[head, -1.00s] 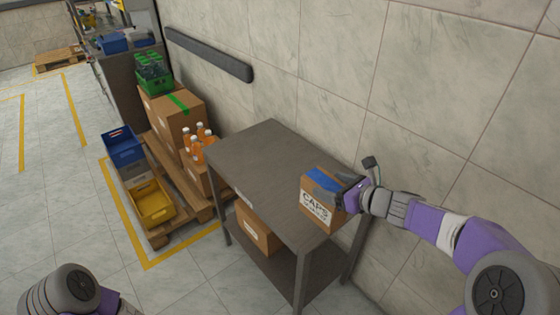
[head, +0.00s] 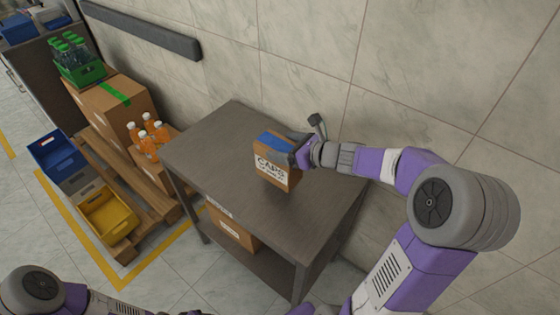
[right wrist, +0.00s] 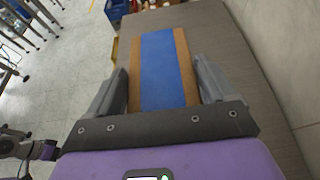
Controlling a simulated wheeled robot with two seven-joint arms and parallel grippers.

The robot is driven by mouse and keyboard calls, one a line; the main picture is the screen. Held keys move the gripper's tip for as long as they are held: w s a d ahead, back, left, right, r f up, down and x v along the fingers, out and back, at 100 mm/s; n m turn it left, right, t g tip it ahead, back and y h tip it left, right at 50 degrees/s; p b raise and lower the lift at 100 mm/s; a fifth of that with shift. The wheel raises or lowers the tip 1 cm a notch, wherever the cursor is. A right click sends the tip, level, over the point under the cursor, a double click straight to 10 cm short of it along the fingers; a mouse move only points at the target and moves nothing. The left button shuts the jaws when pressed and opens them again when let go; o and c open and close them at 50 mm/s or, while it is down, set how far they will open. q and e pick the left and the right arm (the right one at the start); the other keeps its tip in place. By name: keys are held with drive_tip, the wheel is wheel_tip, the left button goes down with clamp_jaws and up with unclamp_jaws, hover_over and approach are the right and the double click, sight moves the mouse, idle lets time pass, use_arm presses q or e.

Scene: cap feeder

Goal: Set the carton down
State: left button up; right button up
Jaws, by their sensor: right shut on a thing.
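The carton (head: 272,168) is a small brown box with a blue top strip and a white label reading CAPS. It is over the grey table (head: 222,137), near the middle of its top. My right gripper (head: 298,153) is shut on the carton from the right side. In the right wrist view the carton (right wrist: 134,75) sits between the two grey fingers of the gripper (right wrist: 160,88). I cannot tell whether the carton's underside touches the table top. My left gripper is not in view; only part of my left arm shows at the lower left.
Another brown box (head: 232,230) stands on the table's lower shelf. Left of the table is a pallet (head: 135,160) with boxes, orange bottles (head: 150,140) and a green crate (head: 78,65). Blue, grey and yellow bins (head: 107,214) line its near side. The wall is behind the table.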

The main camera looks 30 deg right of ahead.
wheel_tip(320, 180, down, 5)
drive_tip(key=shift+w+b, duration=0.1)
drive_tip(key=shift+b, duration=1.1)
drive_tip(key=shift+f, duration=0.2)
drive_tip(key=o, duration=1.6)
drive_tip(key=shift+r, duration=0.1)
drive_tip(key=shift+r, duration=0.1)
drive_tip(key=shift+p+v, duration=2.05)
drive_tip(key=shift+v, duration=3.95)
